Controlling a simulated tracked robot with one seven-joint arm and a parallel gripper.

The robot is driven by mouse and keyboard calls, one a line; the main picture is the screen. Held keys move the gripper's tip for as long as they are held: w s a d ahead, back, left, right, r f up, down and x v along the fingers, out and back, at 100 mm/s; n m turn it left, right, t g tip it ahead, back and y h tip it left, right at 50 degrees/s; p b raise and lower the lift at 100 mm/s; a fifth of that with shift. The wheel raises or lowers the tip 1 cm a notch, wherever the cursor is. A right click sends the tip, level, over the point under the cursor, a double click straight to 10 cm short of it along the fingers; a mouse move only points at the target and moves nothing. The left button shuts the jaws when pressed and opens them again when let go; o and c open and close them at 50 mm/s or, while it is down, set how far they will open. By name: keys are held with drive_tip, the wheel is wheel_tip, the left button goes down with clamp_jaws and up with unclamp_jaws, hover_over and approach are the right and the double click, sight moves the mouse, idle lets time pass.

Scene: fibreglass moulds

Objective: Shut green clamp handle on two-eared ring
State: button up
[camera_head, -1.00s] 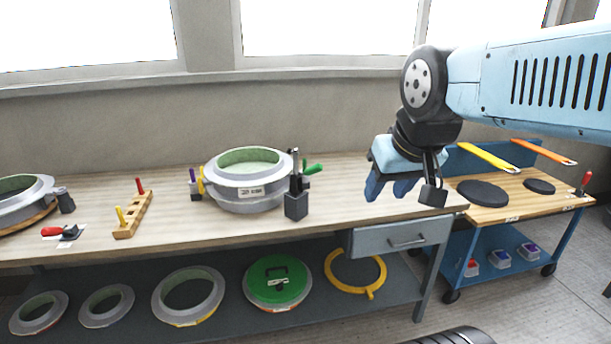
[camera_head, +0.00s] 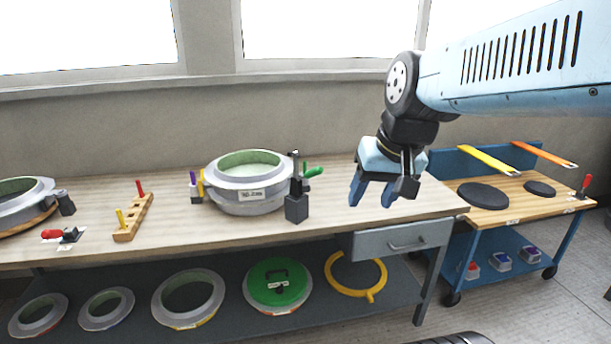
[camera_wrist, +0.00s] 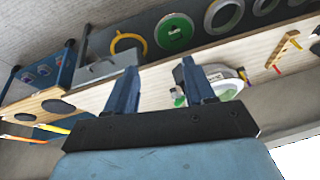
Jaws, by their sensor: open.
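The two-eared ring (camera_head: 247,196) is a grey metal mould with a pale green inside, standing on the wooden bench. At its right side is a dark clamp block with a green handle (camera_head: 313,172) that sticks out to the right and slightly up. Purple and yellow handles (camera_head: 197,180) stand upright at its left side. My gripper (camera_head: 373,200) is open and empty, above the bench to the right of the green handle and apart from it. In the wrist view the ring (camera_wrist: 222,84) and green handle (camera_wrist: 179,98) show beyond my fingers (camera_wrist: 158,88), partly hidden by one finger.
A wooden rack (camera_head: 133,220) with red and yellow handles and a red-handled clamp (camera_head: 62,235) lie left on the bench. Another mould (camera_head: 24,200) stands at the far left. A blue cart (camera_head: 500,200) stands right.

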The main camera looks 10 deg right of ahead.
drive_tip(key=w+a+f+m+g+y, duration=0.3)
drive_tip(key=w+f+m+y, duration=0.15)
drive_tip(key=w, duration=0.35)
drive_tip(key=m+t+y, duration=0.9)
drive_tip(key=m+t, duration=0.1)
drive_tip(key=m, duration=0.7)
approach(314, 173)
drive_tip(key=shift+n+h, duration=0.25)
drive_tip(key=shift+n, duration=0.1)
drive_tip(key=x, duration=0.7)
drive_tip(key=w+d+x, duration=0.1)
drive_tip(key=x, duration=0.3)
drive_tip(key=shift+f, duration=0.35)
drive_tip(key=shift+d, duration=0.1)
clamp_jaws()
